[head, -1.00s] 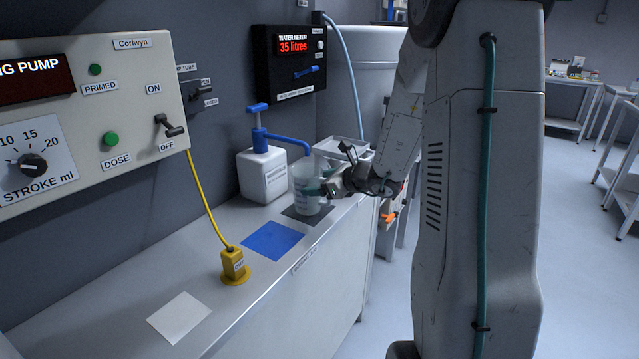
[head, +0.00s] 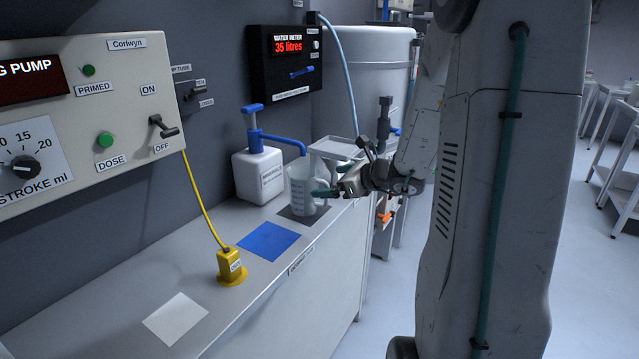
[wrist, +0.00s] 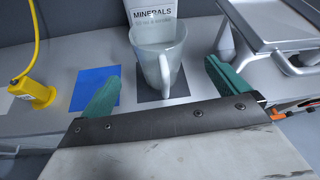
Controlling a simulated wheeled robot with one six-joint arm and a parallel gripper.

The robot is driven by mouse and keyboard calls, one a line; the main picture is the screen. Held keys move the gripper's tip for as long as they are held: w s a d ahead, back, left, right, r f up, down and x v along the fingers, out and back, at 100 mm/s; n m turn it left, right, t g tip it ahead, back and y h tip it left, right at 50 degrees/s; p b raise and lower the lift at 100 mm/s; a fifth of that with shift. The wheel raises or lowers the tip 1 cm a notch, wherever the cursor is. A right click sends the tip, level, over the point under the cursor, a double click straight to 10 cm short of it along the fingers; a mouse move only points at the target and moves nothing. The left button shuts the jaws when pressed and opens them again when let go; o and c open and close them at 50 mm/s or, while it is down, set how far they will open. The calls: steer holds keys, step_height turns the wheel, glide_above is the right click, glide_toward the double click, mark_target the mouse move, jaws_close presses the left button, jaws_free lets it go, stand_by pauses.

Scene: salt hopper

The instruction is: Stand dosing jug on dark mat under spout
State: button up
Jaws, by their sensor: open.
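The dosing jug (head: 303,190), a pale translucent jug with a handle, stands upright on the dark mat (head: 318,219), under the end of the blue spout (head: 290,144). In the wrist view the jug (wrist: 158,62) has its handle towards me, and the dark mat (wrist: 180,88) shows around its base. My gripper (head: 325,192) is open, with its green fingers apart. In the wrist view the gripper (wrist: 160,85) has one finger on each side of the jug's handle, apart from it.
A white minerals container (head: 259,175) with a blue pump stands behind the jug. A blue mat (head: 268,241), a yellow plug (head: 231,266) and a white sheet (head: 175,318) lie to the left. A metal tray (head: 337,148) is close behind my gripper.

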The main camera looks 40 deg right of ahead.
steer(key=v, duration=0.5)
steer(key=s+a+r+n+g+y, duration=0.2)
steer(key=s+a+n+g, duration=0.2)
steer(key=a+n, duration=0.55)
steer(key=s+a+r+n+g+y, duration=0.2)
steer(key=s+a+n+g+y, duration=0.3)
steer(key=a, duration=0.8)
steer(key=s+a+n+g+h, duration=0.2)
steer(key=s+n+h, duration=0.8)
steer(key=s+n, duration=0.4)
steer(key=r+n, duration=0.1)
steer(key=n, duration=0.1)
steer(key=shift+s+n+g, duration=0.3)
steer(key=shift+s+n, duration=0.05)
